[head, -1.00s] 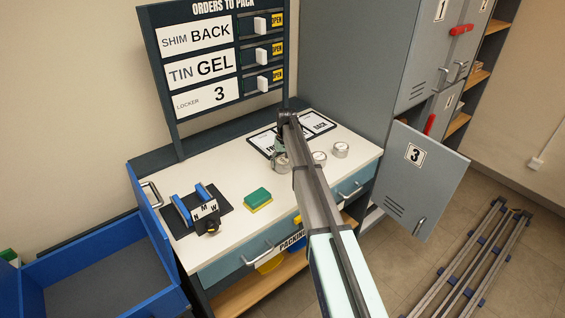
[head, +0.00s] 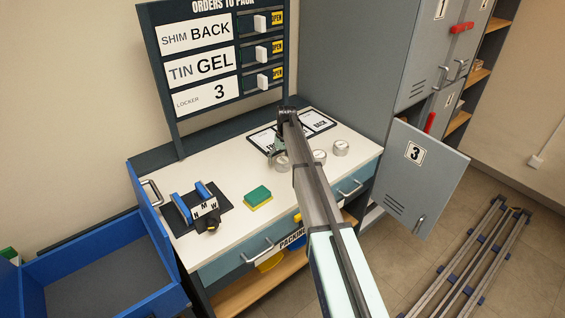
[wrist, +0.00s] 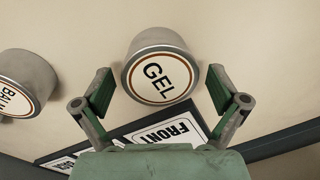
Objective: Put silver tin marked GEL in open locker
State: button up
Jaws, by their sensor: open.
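The silver tin marked GEL (wrist: 158,76) stands on the bench top, its lid facing the wrist camera. In the wrist view my gripper (wrist: 160,90) is open, with one finger on each side of the tin and a visible gap on both sides. In the head view the GEL tin (head: 282,163) is partly hidden by my arm. Locker 3's door (head: 412,180) hangs open at the right; the locker's inside is mostly hidden.
A tin marked BALM (wrist: 25,80) stands beside the GEL tin. The FRONT/BACK board (wrist: 150,135) lies close by. A green-yellow sponge (head: 258,197) and a saddle block with blue uprights (head: 195,205) sit at the left of the bench. A blue bin (head: 105,270) is at lower left.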

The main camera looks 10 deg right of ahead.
jog(key=shift+o, duration=0.3)
notch_tip(320, 180, up, 12)
jog(key=b, duration=0.3)
jog(key=shift+d+f, duration=0.25)
jog(key=shift+d, duration=0.15)
jog(key=s+d+r, duration=0.2)
jog(key=s+d, duration=0.1)
jog(key=s, duration=0.2)
jog(key=n+t+y+p, duration=0.1)
jog(key=n+t+p, duration=0.2)
jog(key=t, duration=0.1)
send_over(284, 161)
jog(key=s+d, duration=0.1)
jog(key=s, duration=0.1)
notch_tip(284, 161, down, 8)
jog(key=shift+r, duration=0.15)
jog(key=shift+p+x, duration=1.25)
jog(key=shift+x, duration=1.9)
jog(key=shift+w+r, duration=0.1)
jog(key=c, duration=1.5)
jog(key=shift+o, duration=0.2)
